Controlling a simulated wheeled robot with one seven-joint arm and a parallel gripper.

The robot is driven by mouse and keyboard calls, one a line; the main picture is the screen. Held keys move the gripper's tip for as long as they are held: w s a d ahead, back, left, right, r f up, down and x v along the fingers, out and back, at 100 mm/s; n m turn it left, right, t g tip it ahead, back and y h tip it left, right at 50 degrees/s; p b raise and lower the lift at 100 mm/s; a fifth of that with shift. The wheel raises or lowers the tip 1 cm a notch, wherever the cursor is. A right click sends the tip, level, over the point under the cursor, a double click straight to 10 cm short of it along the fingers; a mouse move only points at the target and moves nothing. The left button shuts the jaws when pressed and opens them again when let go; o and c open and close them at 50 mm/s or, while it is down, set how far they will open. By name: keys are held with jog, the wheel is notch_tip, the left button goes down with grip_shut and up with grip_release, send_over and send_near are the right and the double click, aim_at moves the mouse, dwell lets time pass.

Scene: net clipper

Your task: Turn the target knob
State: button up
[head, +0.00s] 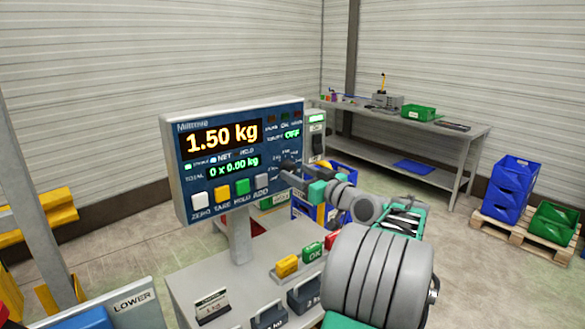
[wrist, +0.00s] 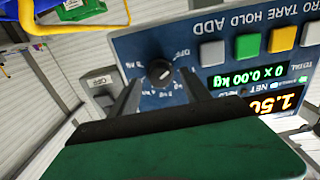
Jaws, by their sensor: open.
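The black round knob (wrist: 160,72) sits on the blue panel of the scale's display unit (head: 184,150), with printed dial labels around it. In the wrist view the panel appears upside down. My gripper (wrist: 161,78) is open, with one finger on each side of the knob in that view. I cannot tell whether the fingers touch it. In the head view my gripper (head: 283,171) is at the right part of the panel and largely hides the knob. The display reads 1.50 kg, with 0 x 0.00 kg below.
White, yellow, green and grey buttons line the panel's lower edge, left of my gripper. A grey workbench (head: 440,127) and blue crates (head: 503,187) are farther back at the right.

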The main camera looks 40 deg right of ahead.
jog(key=shift+w, duration=1)
jog(key=shift+c, duration=0.2)
jog(key=shift+s, duration=0.1)
grip_shut()
